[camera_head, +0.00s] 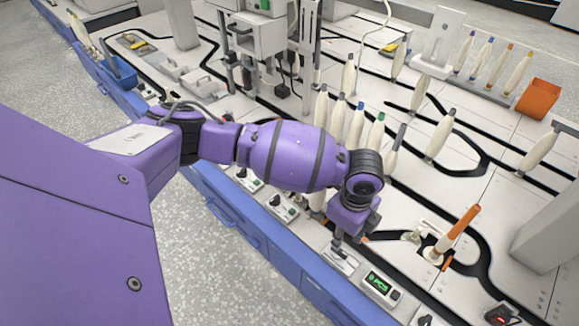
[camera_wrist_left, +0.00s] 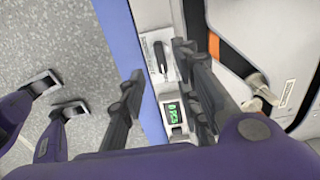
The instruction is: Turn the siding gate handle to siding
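A small dark handle (camera_wrist_left: 160,58) on a pale plate sits near the table's blue front edge, beside a green counter display. I take it as the siding gate handle, but its label is unreadable. In the head view its plate (camera_head: 343,263) is partly covered by my left gripper (camera_head: 338,247), which points down at it. In the left wrist view my left gripper (camera_wrist_left: 161,62) is open, its fingers on either side of the handle; contact cannot be judged. What looks like my right gripper (camera_wrist_left: 52,98) hangs over the floor, fingertips apart. It does not show in the head view.
The counter display (camera_head: 380,285) stands right of the handle. A white fitting with an orange-topped bobbin (camera_head: 457,237) is behind it. Several upright bobbins (camera_head: 357,125) stand near my forearm. Other knob boxes (camera_head: 283,207) line the front edge. Floor is clear in front.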

